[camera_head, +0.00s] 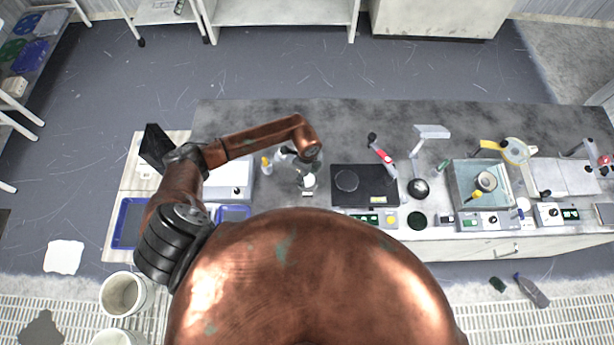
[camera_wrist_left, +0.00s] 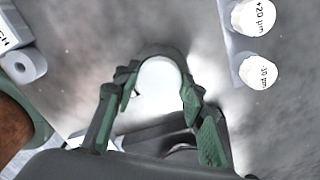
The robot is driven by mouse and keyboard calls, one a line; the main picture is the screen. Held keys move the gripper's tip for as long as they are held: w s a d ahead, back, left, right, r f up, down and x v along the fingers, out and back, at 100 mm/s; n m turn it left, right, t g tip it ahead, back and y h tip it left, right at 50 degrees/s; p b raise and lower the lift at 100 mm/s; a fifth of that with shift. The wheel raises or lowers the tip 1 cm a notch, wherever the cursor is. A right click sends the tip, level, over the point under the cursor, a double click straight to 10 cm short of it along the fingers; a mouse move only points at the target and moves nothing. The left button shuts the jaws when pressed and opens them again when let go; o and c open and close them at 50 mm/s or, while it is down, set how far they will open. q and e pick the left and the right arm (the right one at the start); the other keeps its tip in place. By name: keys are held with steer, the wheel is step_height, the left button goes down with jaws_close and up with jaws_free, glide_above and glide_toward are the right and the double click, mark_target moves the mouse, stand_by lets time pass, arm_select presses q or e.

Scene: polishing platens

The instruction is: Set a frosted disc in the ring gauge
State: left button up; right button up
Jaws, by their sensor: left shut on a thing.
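In the head view my left gripper (camera_head: 306,170) reaches down over the bench, left of a black square plate. In the left wrist view its two green-padded fingers (camera_wrist_left: 160,92) are shut on a pale frosted disc (camera_wrist_left: 160,82). A dark curved rim shows around the disc's far side; I cannot tell whether it is the ring gauge, or whether the disc is inside it or above it. A white round face (camera_head: 308,181) shows by the gripper in the head view. My right gripper is not in view.
Two white round pieces marked in µm, one of them +20 (camera_wrist_left: 254,17), sit at the upper right of the wrist view. A blue tray (camera_head: 126,230) lies left.

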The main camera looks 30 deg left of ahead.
arm_select(q)
steer(key=shift+f, duration=0.15)
stand_by(0.6)
steer(key=o, duration=1.3)
step_height(320, 180, up, 12)
stand_by(0.7)
